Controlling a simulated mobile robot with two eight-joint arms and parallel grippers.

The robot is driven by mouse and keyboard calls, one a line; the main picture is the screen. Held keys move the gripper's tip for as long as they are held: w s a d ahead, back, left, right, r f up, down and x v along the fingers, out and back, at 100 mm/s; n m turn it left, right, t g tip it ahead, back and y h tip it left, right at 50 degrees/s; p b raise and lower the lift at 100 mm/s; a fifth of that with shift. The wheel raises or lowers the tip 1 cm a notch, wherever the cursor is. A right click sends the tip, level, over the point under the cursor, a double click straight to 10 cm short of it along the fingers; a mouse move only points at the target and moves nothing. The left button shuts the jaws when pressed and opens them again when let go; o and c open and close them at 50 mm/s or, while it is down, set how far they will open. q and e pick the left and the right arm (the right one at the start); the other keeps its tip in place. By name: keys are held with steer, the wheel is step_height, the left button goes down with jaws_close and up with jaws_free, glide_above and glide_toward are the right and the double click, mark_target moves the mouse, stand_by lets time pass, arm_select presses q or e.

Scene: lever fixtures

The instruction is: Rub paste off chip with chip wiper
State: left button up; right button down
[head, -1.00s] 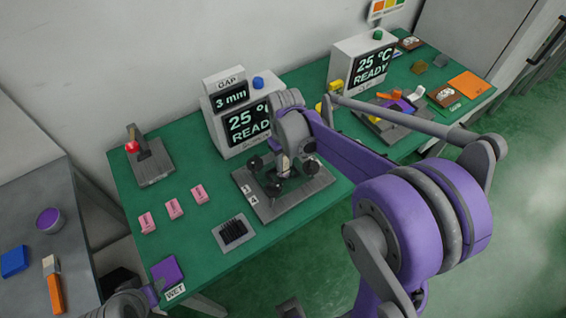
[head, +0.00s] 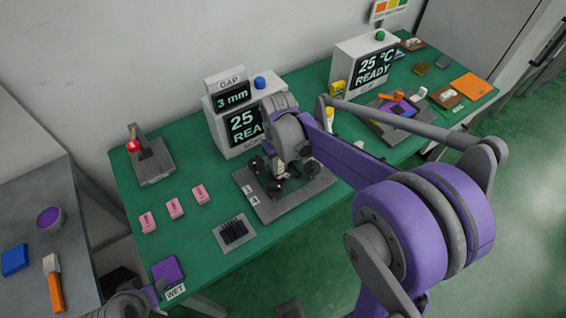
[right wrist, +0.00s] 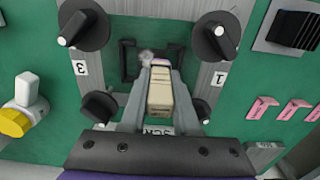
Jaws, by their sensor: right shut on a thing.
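My right gripper (head: 282,174) is low over the dark clamp fixture (head: 262,208) in the middle of the green table. In the right wrist view the right gripper (right wrist: 160,72) is shut on a beige block, which I take for the chip wiper (right wrist: 160,95). A pink edge shows at its far end, inside a dark square frame (right wrist: 128,62). A small grey blob, perhaps paste (right wrist: 146,57), shows beside that end. The chip is hidden or cannot be made out; whether the wiper touches it is unclear. A piece of my left arm shows at bottom left; its gripper is out of view.
Black knobs (right wrist: 84,27) surround the square frame. A gap display (head: 232,95) stands behind the fixture. Several pink pieces (head: 174,208), a black slotted block (head: 234,232), a purple pad (head: 167,270) and a red-knobbed lever (head: 134,146) are to the left.

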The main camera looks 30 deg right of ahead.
steer(key=shift+s+d, duration=0.15)
steer(key=shift+d, duration=0.6)
steer(key=shift+s+d, duration=0.15)
steer(key=shift+d, duration=0.55)
steer(key=shift+s+a+f, duration=0.1)
steer(key=shift+s+a, duration=0.05)
steer(key=shift+a, duration=1.35)
steer(key=shift+d, duration=0.1)
steer(key=shift+d, duration=0.3)
steer(key=shift+w+d, duration=0.3)
steer(key=shift+d, duration=0.2)
steer(key=shift+w+d, duration=0.3)
steer(key=shift+d, duration=0.2)
steer(key=shift+a, duration=0.1)
